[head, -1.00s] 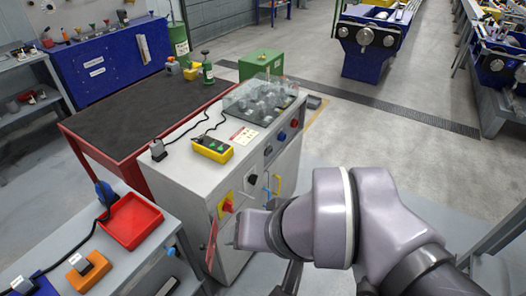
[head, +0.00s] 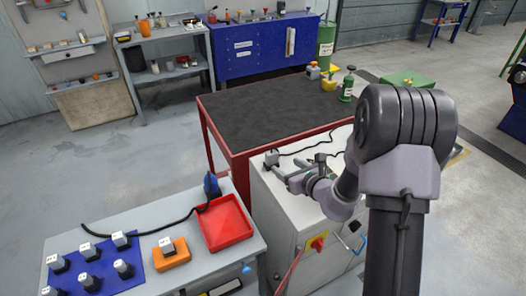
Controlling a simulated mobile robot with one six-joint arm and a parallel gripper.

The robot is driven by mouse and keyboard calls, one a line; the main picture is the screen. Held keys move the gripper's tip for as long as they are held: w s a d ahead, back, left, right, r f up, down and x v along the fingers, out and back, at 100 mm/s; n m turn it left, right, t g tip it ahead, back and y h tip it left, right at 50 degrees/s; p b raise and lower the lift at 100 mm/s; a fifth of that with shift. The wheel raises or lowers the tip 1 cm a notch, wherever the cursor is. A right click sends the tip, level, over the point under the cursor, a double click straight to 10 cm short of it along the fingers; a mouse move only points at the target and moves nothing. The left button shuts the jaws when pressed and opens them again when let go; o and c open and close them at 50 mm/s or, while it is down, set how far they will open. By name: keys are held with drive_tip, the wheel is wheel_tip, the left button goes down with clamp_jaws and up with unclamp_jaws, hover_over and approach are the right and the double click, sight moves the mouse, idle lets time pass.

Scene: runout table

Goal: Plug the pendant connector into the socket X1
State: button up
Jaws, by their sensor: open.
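A small grey connector (head: 271,159) stands near the left end of the grey cabinet's top in the head view. A black cable (head: 310,148) runs from it to the right and passes behind my arm. My gripper (head: 284,173) is open over the cabinet top, just right of and in front of this connector. I cannot tell whether they touch. The yellow pendant box is hidden behind my arm. No X1 label is readable. Several grey blocks with pale marked tops stand on a blue plate (head: 108,282) on the left bench, and one similar block sits on an orange base (head: 172,260).
A red tray (head: 226,222) lies on the left bench (head: 190,282), with a dark blue part (head: 211,185) and black cable beside it.

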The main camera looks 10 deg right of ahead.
sight(268, 155)
drive_tip(key=b+x, duration=0.2)
drive_tip(key=x, duration=0.5)
drive_tip(key=b+x, duration=0.2)
drive_tip(key=x, duration=0.5)
drive_tip(key=shift+a+f, duration=0.15)
drive_tip(key=shift+f, duration=0.15)
drive_tip(key=shift+r, duration=0.1)
clamp_jaws()
